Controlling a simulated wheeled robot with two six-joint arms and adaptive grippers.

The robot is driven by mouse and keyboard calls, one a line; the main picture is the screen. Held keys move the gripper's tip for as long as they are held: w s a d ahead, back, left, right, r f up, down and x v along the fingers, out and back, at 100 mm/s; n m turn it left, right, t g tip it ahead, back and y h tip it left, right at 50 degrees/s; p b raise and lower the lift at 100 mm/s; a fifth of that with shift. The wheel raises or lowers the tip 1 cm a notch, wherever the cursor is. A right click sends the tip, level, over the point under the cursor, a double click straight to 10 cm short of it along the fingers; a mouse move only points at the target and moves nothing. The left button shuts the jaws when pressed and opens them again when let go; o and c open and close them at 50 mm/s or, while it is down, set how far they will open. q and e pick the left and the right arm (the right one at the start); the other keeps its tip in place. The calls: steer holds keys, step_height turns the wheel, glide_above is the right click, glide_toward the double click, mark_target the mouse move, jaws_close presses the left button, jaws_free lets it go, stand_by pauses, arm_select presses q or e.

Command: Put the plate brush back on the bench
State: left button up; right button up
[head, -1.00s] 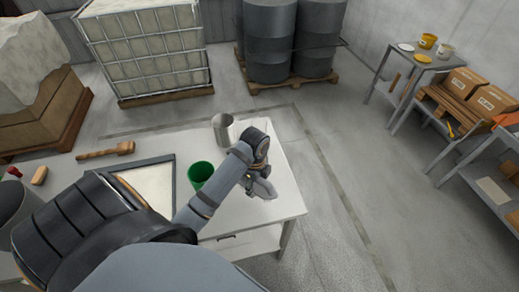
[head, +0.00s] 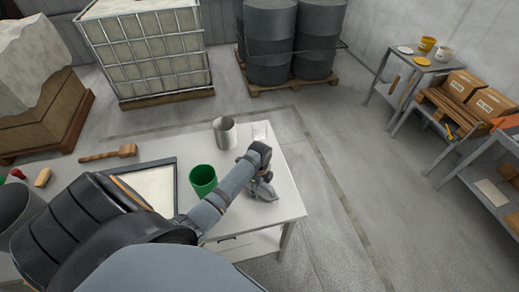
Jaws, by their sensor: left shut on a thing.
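My left gripper (head: 264,190) is low over the right part of the white bench (head: 285,207). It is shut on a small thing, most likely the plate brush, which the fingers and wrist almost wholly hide. I cannot tell whether that thing touches the bench top. A green cup (head: 203,180) stands just left of my left forearm. A grey metal beaker (head: 225,133) stands behind the wrist. My right gripper is not in view.
A wooden-handled tool (head: 108,154) and a dark-framed tray (head: 152,187) lie on the bench to the left. The bench's right front corner is bare. Floor is open beyond it.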

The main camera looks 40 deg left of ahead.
arm_select(q)
steer(key=o, duration=1.1)
steer(key=shift+f, duration=0.15)
step_height(320, 180, up, 12)
steer(key=shift+r+b, duration=0.15)
steer(key=shift+b, duration=0.65)
